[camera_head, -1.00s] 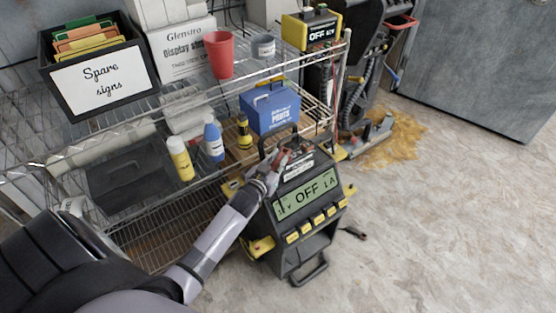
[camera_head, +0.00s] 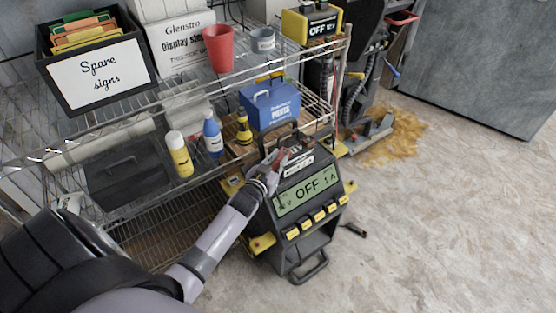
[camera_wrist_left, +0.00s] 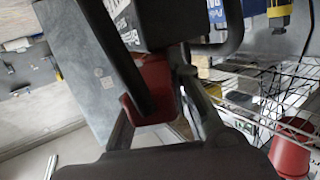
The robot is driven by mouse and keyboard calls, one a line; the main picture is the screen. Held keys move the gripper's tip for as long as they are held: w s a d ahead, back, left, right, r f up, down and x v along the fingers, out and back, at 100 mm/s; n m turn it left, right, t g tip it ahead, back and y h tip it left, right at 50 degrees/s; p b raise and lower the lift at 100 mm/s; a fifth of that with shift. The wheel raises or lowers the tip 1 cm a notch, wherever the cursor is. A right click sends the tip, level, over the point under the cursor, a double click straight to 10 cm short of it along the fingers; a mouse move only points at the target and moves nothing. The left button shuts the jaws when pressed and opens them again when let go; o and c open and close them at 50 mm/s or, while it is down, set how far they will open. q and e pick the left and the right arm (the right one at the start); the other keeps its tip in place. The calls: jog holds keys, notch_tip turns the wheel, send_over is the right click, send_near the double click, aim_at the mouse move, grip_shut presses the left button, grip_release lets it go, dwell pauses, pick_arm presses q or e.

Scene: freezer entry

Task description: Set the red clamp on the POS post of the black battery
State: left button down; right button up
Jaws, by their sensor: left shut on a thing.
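My left gripper (camera_head: 274,166) is at the top of a black and yellow charger (camera_head: 312,222) whose display reads OFF 1 A. It is shut on the red clamp (camera_head: 283,157). In the left wrist view the red clamp (camera_wrist_left: 155,92) sits between the dark fingers (camera_wrist_left: 160,105), close to a dark body with white lettering (camera_wrist_left: 122,22). I cannot tell whether the clamp touches that body. No POS post can be made out, and I cannot identify the black battery with certainty. My right gripper is not in view.
A wire shelf (camera_head: 120,105) stands behind and left, holding a blue parts box (camera_head: 272,104), bottles (camera_head: 180,155), a red cup (camera_head: 219,48) and a second yellow charger (camera_head: 309,24). A small dark object (camera_head: 355,230) lies on the floor.

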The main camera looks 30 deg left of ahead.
pick_arm(q)
jog(key=c, duration=1.4)
grip_release()
jog(key=shift+f, duration=0.15)
jog(key=v, duration=1.2)
jog(key=s+d+f+g+h, duration=0.1)
jog(key=s+d+f+g, duration=0.1)
jog(key=s+f, duration=0.5)
jog(key=s+d+f+m+g+p, duration=0.1)
jog(key=s+d+f+g, duration=0.15)
jog(key=f, duration=0.95)
jog(key=s+d+f+g+h, duration=0.1)
jog(key=s+d+f+g, duration=0.2)
jog(key=f, duration=0.6)
jog(key=s+d+f+m+g, duration=0.1)
jog(key=s+f+g, duration=0.2)
jog(key=s+f, duration=0.4)
jog(key=s+d+f+m+g, duration=0.1)
jog(key=s+f+g, duration=0.3)
jog(key=s, duration=1.6)
notch_tip(320, 180, down, 3)
jog(key=shift+s+d+f+m+p, duration=0.1)
jog(key=shift+s+d+m+p, duration=0.2)
jog(key=shift+s+m+p, duration=0.1)
